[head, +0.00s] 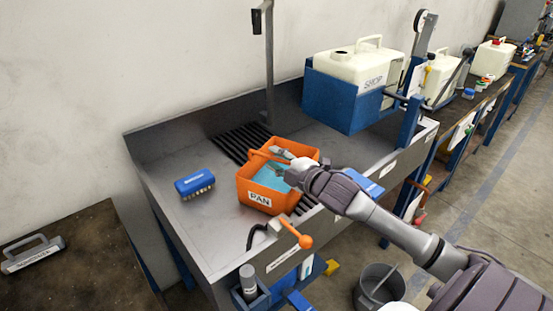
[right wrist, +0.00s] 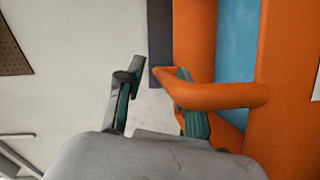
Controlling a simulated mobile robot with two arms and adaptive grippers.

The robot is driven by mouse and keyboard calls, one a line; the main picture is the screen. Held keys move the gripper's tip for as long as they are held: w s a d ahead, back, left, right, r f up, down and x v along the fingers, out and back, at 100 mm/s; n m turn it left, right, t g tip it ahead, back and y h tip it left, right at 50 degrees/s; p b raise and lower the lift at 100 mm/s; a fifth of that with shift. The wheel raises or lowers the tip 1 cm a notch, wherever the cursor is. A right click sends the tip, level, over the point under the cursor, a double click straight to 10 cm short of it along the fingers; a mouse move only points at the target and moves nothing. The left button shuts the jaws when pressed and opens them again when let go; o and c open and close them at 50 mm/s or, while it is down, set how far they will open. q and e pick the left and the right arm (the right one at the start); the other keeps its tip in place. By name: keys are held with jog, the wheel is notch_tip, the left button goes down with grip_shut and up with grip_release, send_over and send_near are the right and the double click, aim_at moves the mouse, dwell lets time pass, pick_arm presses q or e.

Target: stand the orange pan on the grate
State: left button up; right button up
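The orange pan (head: 256,192), labelled PAN and with blue liquid or lining (head: 268,178) inside, is upright on the grey bench. It covers the middle of the dark slotted grate (head: 236,143), whose slots show behind it and at its front right. I cannot tell whether its base touches the grate. My right gripper (head: 279,163) is over the pan, its fingers apart. In the right wrist view, the pan's orange handle (right wrist: 225,95) crosses in front of the right finger; the left finger stands clear of it. My left gripper is out of view.
A blue brush (head: 195,184) lies left of the pan. An orange-knobbed lever (head: 298,236) is at the bench's front edge. A white tank (head: 362,66) in a blue stand is at the back right. A grey bucket (head: 379,288) stands on the floor.

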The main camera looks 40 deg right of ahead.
jog(key=shift+s, duration=0.6)
jog(key=s+d+r, duration=0.1)
jog(key=s, duration=0.9)
jog(key=shift+s+r, duration=0.3)
